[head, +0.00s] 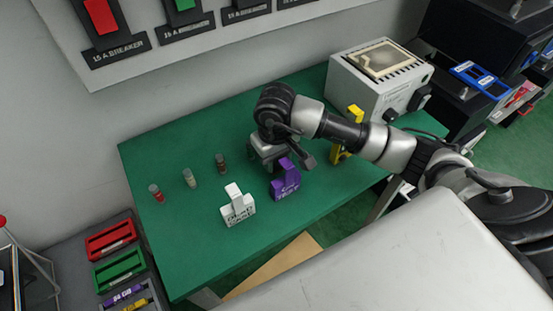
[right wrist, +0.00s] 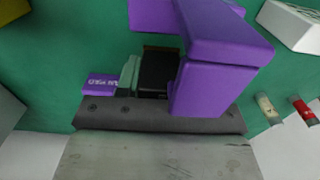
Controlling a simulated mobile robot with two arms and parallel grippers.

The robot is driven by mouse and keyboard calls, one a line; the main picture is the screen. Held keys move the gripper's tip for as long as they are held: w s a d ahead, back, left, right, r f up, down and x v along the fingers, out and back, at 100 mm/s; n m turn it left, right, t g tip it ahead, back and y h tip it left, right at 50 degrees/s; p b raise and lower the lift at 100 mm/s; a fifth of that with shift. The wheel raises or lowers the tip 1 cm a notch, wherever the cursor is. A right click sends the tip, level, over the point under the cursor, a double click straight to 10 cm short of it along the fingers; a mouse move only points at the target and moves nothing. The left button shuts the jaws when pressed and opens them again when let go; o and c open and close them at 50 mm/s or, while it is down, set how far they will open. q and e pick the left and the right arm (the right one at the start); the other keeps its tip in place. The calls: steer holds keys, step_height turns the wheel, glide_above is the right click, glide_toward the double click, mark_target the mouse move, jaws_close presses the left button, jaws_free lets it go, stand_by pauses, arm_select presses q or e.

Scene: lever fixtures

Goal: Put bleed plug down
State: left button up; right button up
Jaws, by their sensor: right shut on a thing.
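A purple block with an upright tab (head: 285,182) is at the middle of the green table; its lettering is too small to read, and I cannot tell for sure that it is the bleed plug. My right gripper (head: 268,157) is low over the table, right behind it, and appears shut on it. In the right wrist view the purple block (right wrist: 215,62) looms large in front of the gripper and hides much of the fingers. I cannot tell if its base touches the table. My left gripper is not in view.
A white block (head: 238,206) stands close to the left of the purple one. A yellow block (head: 341,150) and a grey box (head: 372,95) are to the right. The table's (head: 190,245) front left is clear.

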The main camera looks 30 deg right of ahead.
steer(key=shift+f, duration=0.95)
steer(key=shift+f, duration=0.1)
steer(key=o, duration=0.9)
